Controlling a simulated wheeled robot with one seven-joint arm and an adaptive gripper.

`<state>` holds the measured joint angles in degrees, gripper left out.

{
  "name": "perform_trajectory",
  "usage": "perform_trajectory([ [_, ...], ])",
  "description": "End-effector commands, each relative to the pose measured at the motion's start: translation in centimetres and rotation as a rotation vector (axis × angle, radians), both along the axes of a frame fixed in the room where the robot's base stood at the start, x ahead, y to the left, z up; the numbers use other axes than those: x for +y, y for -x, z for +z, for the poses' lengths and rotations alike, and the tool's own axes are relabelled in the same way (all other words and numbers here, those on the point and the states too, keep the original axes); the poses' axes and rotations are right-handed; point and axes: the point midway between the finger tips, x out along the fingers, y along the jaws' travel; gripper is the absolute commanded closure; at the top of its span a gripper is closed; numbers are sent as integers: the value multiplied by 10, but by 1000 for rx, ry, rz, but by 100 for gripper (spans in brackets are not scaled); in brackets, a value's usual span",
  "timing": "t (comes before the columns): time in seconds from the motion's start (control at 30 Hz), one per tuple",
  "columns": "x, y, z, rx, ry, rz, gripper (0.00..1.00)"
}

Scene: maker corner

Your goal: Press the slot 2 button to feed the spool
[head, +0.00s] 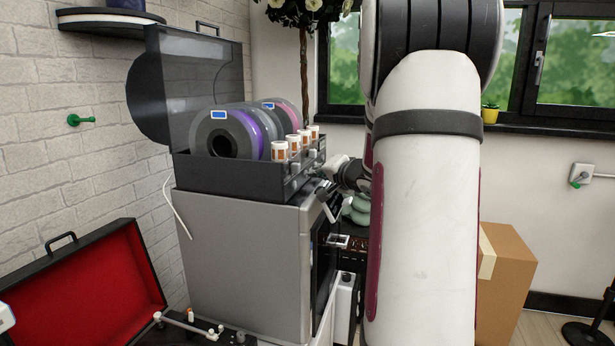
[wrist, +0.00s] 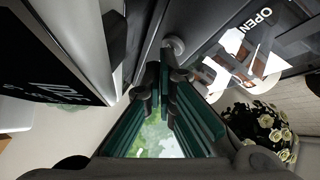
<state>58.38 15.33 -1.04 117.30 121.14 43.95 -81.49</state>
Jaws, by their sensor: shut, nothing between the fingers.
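The grey spool box (head: 235,178) stands on top of the printer with its smoky lid (head: 205,85) raised. Spools with purple and pink filament (head: 240,132) sit inside it. Small pale knobs (head: 312,153) stick out along its front face; I cannot read slot numbers, so I cannot tell which is slot 2. My gripper (head: 330,177) is at the far part of that front face, partly hidden by my arm. In the wrist view my gripper (wrist: 162,76) is shut and empty. A round grey knob (wrist: 173,47) lies just beyond its fingertips; contact is unclear.
The grey printer (head: 240,255) stands below the box. Orange-and-white cylinders (head: 279,151) line the box's front rim. An open red-lined case (head: 85,285) lies at left, and a cardboard box (head: 505,285) stands at right. A potted plant (head: 300,10) is behind.

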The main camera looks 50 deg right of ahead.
Motion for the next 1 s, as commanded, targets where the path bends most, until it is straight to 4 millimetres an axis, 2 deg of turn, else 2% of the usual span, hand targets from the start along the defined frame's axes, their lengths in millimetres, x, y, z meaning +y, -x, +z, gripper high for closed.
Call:
perform_trajectory([
  [0.37,1,-1,0,0,0,1,100],
  [1.0,-5,11,0,0,0,-1,100],
])
